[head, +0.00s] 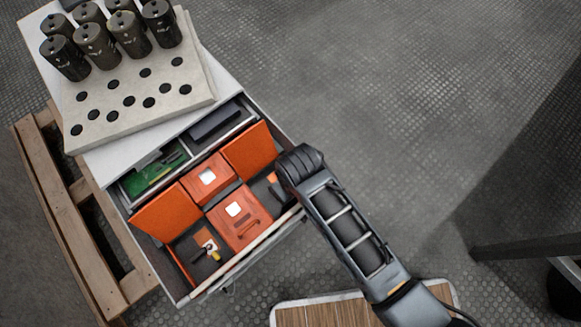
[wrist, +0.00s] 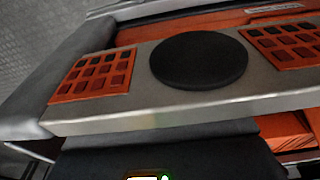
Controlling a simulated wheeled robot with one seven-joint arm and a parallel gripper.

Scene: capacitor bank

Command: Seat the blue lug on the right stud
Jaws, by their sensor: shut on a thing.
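My gripper (head: 299,168) is over the right end of the open drawer (head: 286,219) in the head view, seen from above and behind. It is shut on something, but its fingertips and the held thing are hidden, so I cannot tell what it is. I cannot make out the blue lug or the right stud in either view. The wrist view shows a close silver bar (wrist: 150,118) with a black disc (wrist: 200,60) and orange gridded pads (wrist: 93,75), with orange surfaces behind it.
Several dark capacitors (head: 97,45) stand on a pale block (head: 127,132) with many round holes. Inside the drawer are orange boxes (head: 240,217), a green circuit board (head: 155,172) and a small black-and-yellow item (head: 208,250). A wooden pallet (head: 66,215) lies left.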

